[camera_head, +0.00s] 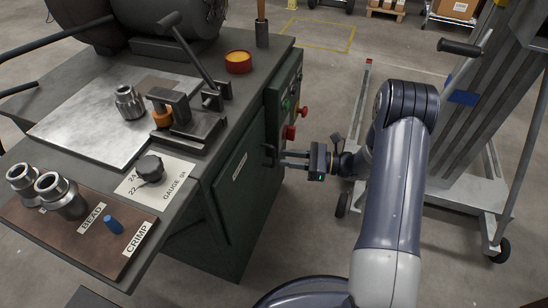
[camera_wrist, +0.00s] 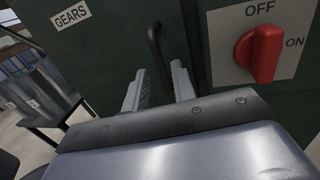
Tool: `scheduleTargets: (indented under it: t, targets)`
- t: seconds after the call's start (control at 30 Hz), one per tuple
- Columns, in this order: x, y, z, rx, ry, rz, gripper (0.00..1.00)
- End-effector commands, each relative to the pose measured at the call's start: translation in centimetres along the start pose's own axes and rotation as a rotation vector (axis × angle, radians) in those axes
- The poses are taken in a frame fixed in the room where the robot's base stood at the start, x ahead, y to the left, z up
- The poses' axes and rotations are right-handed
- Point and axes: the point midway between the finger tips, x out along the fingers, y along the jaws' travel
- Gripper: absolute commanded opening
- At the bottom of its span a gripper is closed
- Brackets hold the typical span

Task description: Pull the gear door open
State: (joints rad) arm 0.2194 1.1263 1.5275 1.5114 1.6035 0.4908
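The gear door (camera_head: 238,190) is a dark green panel on the side of the machine cabinet, and it looks closed. A small white label sits on it; in the wrist view this label (camera_wrist: 70,15) reads GEARS. The door's black bar handle (camera_head: 266,152) is upright near the door's right edge; it also shows in the wrist view (camera_wrist: 154,40). My gripper (camera_head: 282,159) is at the handle, with its fingers pointing at the door. In the wrist view my gripper (camera_wrist: 159,74) has its fingers apart, with the handle's lower part between them. I see gaps beside the handle.
A red OFF/ON switch (camera_wrist: 260,52) on a grey plate is close right of the handle. Red knobs (camera_head: 289,132) stick out of the cabinet beyond my gripper. A wheeled lift (camera_head: 470,120) stands to the right. The floor in front of the door is clear.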

Motion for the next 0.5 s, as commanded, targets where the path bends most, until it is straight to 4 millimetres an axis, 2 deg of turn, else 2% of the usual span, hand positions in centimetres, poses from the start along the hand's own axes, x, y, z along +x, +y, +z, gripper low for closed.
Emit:
scheduleTargets:
  t: [0.03, 0.2, 0.5]
  targets:
    - [1.1, 0.0, -0.2, -0.001, 0.001, 0.004, 0.25]
    - [3.6, 0.0, -0.1, -0.001, 0.001, 0.003, 0.25]
    - [4.8, 0.0, 0.0, 0.000, 0.001, 0.000, 0.25]
